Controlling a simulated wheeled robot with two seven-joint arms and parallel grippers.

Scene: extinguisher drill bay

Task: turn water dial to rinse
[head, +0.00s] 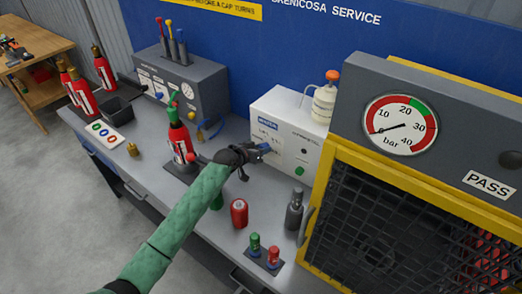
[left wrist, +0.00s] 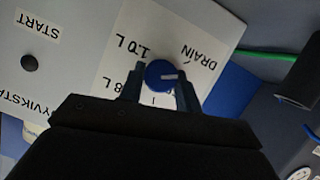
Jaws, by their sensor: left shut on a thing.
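The water dial (left wrist: 160,74) is a round blue knob with a white pointer mark, on the front of a white box (head: 298,122). In the left wrist view the mark points to the picture's right, below the word DRAIN. Labels 1.0 L and a partly covered one ending in 8 L stand beside it. No rinse label can be read. My left gripper (left wrist: 158,98) is shut on the dial, one finger on each side; in the head view the gripper (head: 262,150) covers the dial. My right gripper is not in view.
A red extinguisher (head: 180,140) stands left of my left arm. A red can (head: 239,213) and a grey bottle (head: 294,210) stand on the bench in front of the box. A yellow-framed cage (head: 325,190) with a gauge (head: 400,125) closes off the right.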

